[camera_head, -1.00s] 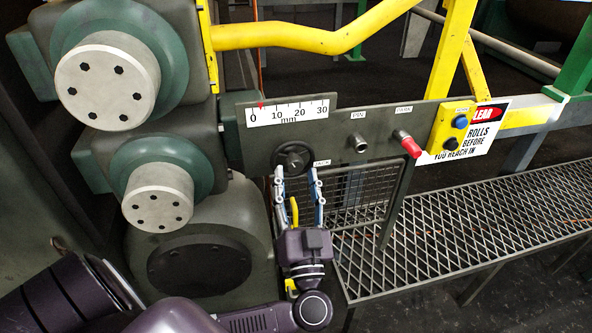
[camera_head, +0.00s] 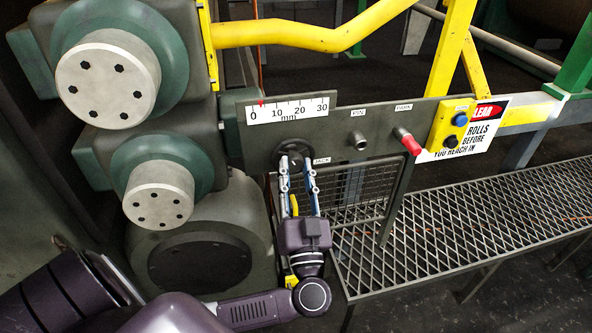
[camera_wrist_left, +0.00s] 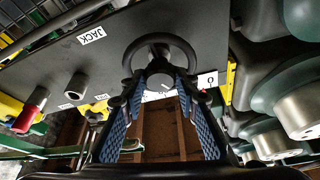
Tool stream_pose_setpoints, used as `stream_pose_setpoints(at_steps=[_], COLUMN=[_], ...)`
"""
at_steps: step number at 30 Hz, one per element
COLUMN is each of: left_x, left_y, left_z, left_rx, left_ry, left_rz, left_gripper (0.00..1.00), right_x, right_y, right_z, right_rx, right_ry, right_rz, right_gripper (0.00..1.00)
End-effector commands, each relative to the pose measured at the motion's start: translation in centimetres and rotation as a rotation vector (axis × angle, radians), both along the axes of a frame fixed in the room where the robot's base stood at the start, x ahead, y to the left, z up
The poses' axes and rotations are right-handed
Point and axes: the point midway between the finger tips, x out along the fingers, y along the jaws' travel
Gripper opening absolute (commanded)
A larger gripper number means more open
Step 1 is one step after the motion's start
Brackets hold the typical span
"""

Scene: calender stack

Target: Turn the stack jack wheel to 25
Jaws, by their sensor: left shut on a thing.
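The stack jack wheel (camera_head: 293,144) is a small black handwheel on the dark panel, beside the label JACK. It also shows in the left wrist view (camera_wrist_left: 160,38), with its round rim and hub. Above it, the white mm scale (camera_head: 288,112) runs from 0 to 30. Its red pointer (camera_head: 262,102) stands between 0 and 10, nearer 0. My left gripper (camera_head: 297,165) reaches up from below and is shut on the wheel. In the left wrist view its blue-padded fingers (camera_wrist_left: 160,90) lie on both sides of the hub area. My right gripper is out of view.
The PIN knob (camera_head: 360,143) and the red-tipped PARK handle (camera_head: 409,143) stick out to the right of the wheel. A yellow button box (camera_head: 450,128) is further right. Large rolls with bolted ends (camera_head: 160,195) stand on the left. A grated walkway (camera_head: 460,220) lies at right.

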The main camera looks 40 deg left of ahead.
Motion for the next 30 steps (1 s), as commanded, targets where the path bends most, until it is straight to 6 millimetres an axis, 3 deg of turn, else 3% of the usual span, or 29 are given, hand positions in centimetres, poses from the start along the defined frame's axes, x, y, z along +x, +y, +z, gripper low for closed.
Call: stream_pose_setpoints(at_steps=[30], left_x=[0.29], left_y=[-0.27], left_z=[-0.16], left_rx=[-0.372], left_ry=[-0.430], left_rz=[0.003], left_gripper=[0.04], right_x=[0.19], right_y=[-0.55], right_z=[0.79], right_rx=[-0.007], right_ry=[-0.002], right_rz=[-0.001], right_gripper=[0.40])
